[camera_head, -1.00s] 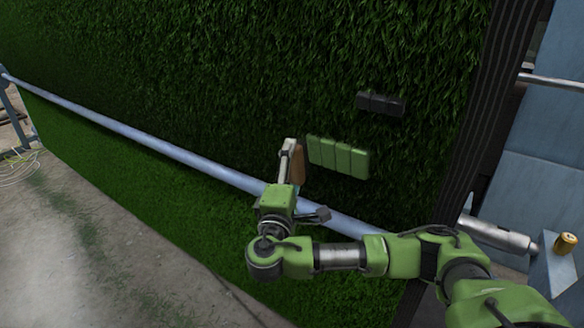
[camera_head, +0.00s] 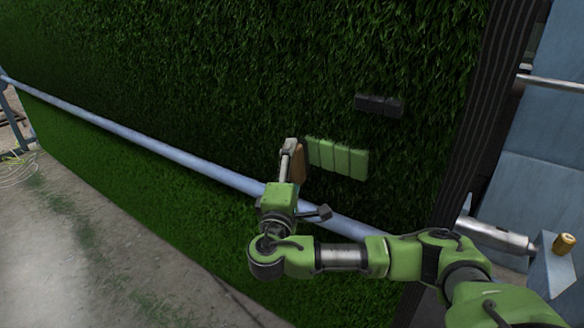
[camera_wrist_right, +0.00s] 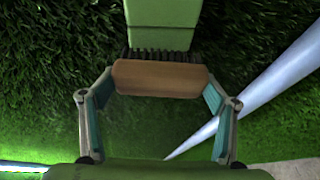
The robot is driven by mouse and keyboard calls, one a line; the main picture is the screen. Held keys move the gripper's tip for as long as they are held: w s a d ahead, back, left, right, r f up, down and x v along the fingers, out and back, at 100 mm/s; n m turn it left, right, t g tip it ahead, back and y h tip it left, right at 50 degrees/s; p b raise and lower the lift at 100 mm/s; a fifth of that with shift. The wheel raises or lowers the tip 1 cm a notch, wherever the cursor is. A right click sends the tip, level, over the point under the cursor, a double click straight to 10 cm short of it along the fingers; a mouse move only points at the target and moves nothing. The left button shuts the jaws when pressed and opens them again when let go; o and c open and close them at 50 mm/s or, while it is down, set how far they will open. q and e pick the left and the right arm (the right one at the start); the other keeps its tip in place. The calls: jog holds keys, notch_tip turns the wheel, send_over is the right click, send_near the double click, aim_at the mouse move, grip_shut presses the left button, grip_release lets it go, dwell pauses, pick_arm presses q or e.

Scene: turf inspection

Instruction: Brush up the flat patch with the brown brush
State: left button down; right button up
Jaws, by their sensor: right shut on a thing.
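The brown brush (camera_wrist_right: 160,78) has a wooden back and dark bristles. My right gripper (camera_wrist_right: 160,88) is shut on it, with one finger at each end of the wood. In the head view the brush (camera_head: 299,165) is edge-on, partly hidden by my right gripper (camera_head: 291,150), close to the turf wall. The flat patch (camera_head: 337,157) shows as a light green panel of upright strips on the turf, just right of the brush. In the wrist view the patch (camera_wrist_right: 160,22) lies straight beyond the bristles; whether they touch is unclear. My left gripper is not in view.
A dark segmented block (camera_head: 379,105) sits on the turf wall (camera_head: 250,60) above the patch. A pale rail (camera_head: 160,145) runs across the wall below the brush. A dark post (camera_head: 480,120) and a blue-grey panel (camera_head: 545,170) stand at the right.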

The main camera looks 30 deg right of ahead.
aim_at(307, 159)
jog(key=shift+w+d+r, duration=0.15)
jog(key=shift+w+d, duration=0.05)
jog(key=shift+d, duration=0.3)
jog(key=shift+w+d+r, duration=0.15)
jog(key=shift+d, duration=0.3)
jog(key=shift+s+d, duration=0.25)
jog(key=shift+s, duration=0.75)
jog(key=shift+s+d, duration=0.1)
jog(key=shift+s, duration=0.05)
jog(key=shift+s+d+p, duration=0.2)
jog(key=shift+s+d, duration=0.2)
jog(key=shift+s, duration=0.35)
jog(key=shift+s+d+p, duration=0.2)
jog(key=shift+s+d, duration=0.15)
jog(key=shift+s, duration=0.35)
jog(key=shift+s+d, duration=0.25)
jog(key=shift+s, duration=0.35)
jog(key=shift+s+d, duration=0.2)
jog(key=shift+s, duration=0.4)
jog(key=shift+s+d, duration=0.1)
jog(key=shift+s, duration=0.05)
